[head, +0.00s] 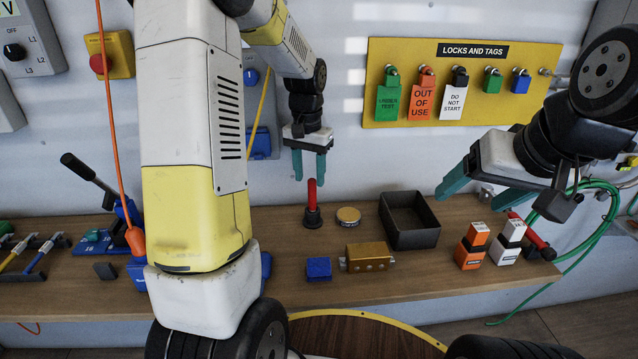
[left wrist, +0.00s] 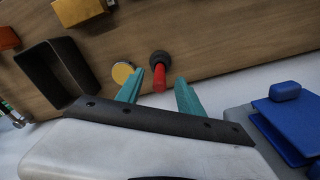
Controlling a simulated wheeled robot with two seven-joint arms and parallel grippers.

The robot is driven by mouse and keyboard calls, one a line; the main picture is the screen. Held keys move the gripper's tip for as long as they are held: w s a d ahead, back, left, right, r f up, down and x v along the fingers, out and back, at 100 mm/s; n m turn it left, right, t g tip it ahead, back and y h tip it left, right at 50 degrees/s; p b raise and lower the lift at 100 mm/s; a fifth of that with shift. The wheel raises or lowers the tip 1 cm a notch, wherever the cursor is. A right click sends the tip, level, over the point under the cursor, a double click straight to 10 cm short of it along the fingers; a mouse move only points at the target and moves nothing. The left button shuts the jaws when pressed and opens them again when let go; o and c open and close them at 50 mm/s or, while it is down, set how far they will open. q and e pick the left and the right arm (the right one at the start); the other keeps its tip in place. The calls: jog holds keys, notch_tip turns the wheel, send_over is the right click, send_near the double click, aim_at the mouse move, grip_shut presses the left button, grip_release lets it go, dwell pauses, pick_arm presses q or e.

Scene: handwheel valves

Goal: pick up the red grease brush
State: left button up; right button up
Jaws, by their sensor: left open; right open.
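The red grease brush (head: 312,196) stands upright on the wooden bench, its red handle up and its black round end down. My left gripper (head: 310,168) is open and points down just above it. In the left wrist view the red handle of the brush (left wrist: 159,78) shows between the tips of my left gripper (left wrist: 157,88), with no grip on it. My right gripper (head: 468,197) is open and empty over the right part of the bench. A second red and black tool (head: 536,236) lies there, partly hidden by my right gripper.
Right of the brush are a round tin (head: 348,217), a black open tray (head: 410,239) and a brass block (head: 368,257). A blue block (head: 319,268) lies in front. Orange and white blocks (head: 468,257) stand further right. The wall is close behind.

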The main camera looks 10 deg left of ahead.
aim_at(312, 209)
pick_arm(q)
jog(key=shift+w+a+f, duration=0.2)
jog(key=shift+w+f, duration=0.5)
jog(key=shift+f, duration=0.3)
jog(key=f, duration=0.7)
jog(key=shift+w+d+f, duration=0.25)
jog(key=shift+w+f, duration=0.05)
jog(key=shift+f, duration=0.1)
jog(key=shift+c, duration=0.2)
grip_shut()
